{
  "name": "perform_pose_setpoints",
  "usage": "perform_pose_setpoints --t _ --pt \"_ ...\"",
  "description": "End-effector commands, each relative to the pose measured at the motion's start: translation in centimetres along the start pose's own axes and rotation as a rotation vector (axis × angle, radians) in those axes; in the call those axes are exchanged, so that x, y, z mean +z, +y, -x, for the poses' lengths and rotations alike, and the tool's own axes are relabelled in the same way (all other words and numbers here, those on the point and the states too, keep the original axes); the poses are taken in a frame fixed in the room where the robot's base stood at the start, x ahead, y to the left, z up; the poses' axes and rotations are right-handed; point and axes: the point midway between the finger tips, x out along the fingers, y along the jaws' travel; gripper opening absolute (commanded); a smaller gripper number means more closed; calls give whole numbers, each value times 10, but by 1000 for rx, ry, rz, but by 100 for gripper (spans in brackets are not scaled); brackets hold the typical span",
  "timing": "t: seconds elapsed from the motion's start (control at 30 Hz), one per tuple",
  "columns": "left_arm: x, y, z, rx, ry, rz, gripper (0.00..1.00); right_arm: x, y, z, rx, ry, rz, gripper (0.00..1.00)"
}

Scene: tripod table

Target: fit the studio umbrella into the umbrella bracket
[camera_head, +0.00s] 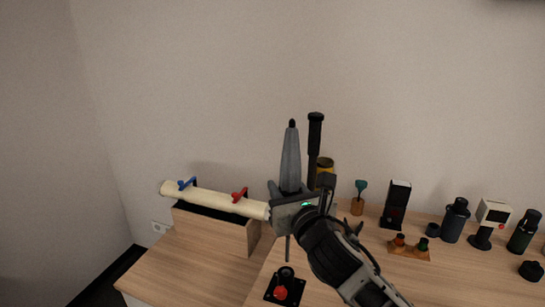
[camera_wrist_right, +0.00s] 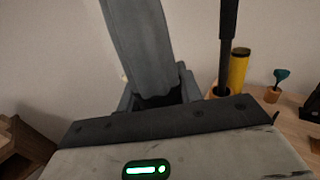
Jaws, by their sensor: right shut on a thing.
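The studio umbrella (camera_head: 290,158) is folded, grey and roughly upright, with a black tip at the top. It also fills the upper middle of the right wrist view (camera_wrist_right: 146,45). My right gripper (camera_head: 289,188) is shut around its lower part; the fingers are partly hidden behind the hand. A thin shaft (camera_head: 288,248) shows below the hand. Under it, a black fitting with a red knob on a dark base plate, apparently the umbrella bracket (camera_head: 287,273), stands at the front. I cannot tell whether the shaft's end touches it. My left gripper is not in view.
A black-handled pole (camera_head: 315,135) and a yellow can (camera_head: 325,165) stand close behind the umbrella. A cream roll (camera_head: 215,199) lies on a wooden holder at left. Bottles and small items, including a black box (camera_head: 396,205), line the table's right side.

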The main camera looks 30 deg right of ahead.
Motion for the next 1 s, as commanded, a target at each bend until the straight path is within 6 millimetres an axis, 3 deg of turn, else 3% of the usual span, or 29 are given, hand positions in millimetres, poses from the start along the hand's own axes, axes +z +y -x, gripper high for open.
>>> perform_pose_setpoints --t 0.13,0.57,1.0 --pt "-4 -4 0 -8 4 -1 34 14 -6 -7 -9 2 -1 10" --pt "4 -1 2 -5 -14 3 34 15 -6 -7 -11 3 4 10" --pt "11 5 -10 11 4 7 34 -26 -6 -6 -12 4 0 10"
